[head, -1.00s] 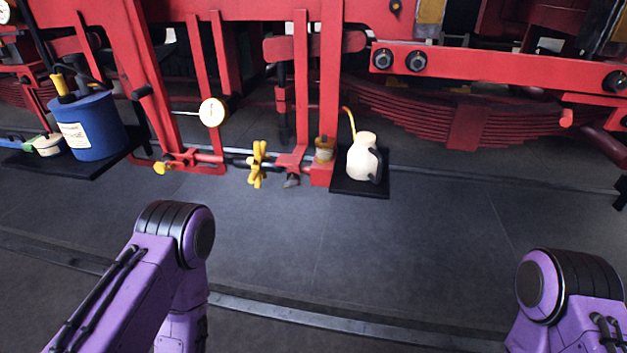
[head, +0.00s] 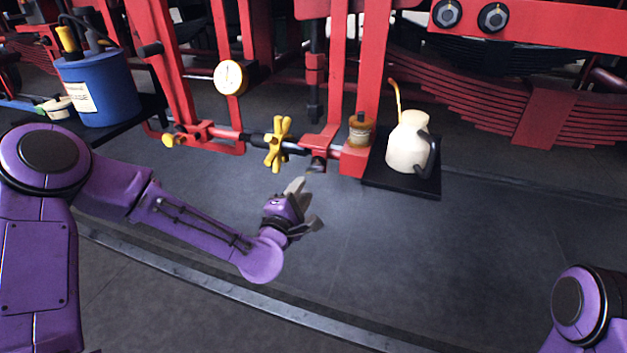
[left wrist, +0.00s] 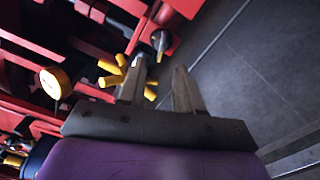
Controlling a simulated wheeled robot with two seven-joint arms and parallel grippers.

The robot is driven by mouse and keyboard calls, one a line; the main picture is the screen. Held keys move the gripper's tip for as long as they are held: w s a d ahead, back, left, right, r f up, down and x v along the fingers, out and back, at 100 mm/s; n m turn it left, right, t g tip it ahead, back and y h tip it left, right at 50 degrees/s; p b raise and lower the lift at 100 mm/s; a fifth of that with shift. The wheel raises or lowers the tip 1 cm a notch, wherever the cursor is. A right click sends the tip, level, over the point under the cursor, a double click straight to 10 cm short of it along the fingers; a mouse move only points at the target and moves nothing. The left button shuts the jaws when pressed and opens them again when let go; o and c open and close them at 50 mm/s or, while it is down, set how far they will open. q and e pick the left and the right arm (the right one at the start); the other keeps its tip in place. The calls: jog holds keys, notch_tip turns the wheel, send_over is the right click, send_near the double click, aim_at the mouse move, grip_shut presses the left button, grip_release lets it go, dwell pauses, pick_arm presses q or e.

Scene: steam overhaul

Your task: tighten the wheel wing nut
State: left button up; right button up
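The yellow wing nut (head: 278,143) with several arms sits on a horizontal rod between two red brackets. In the left wrist view the yellow wing nut (left wrist: 108,81) shows just left of the fingers and partly behind the left one. My left gripper (head: 308,205) is open and empty, a little below and to the right of the wing nut in the head view. In the left wrist view its two fingers (left wrist: 160,72) stand apart with nothing held between them. My right gripper is out of view.
A cream oil can (head: 408,148) stands on a black tray right of the rod, beside a small amber jar (head: 360,130). A round gauge (head: 229,77) hangs on the red frame. A blue bucket (head: 98,92) stands at the left. The floor in front is clear.

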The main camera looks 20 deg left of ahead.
aim_at(313, 172)
pick_arm(q)
jog(key=w+p, duration=0.1)
jog(key=w, duration=0.8)
jog(key=shift+d+f, duration=0.1)
grip_shut()
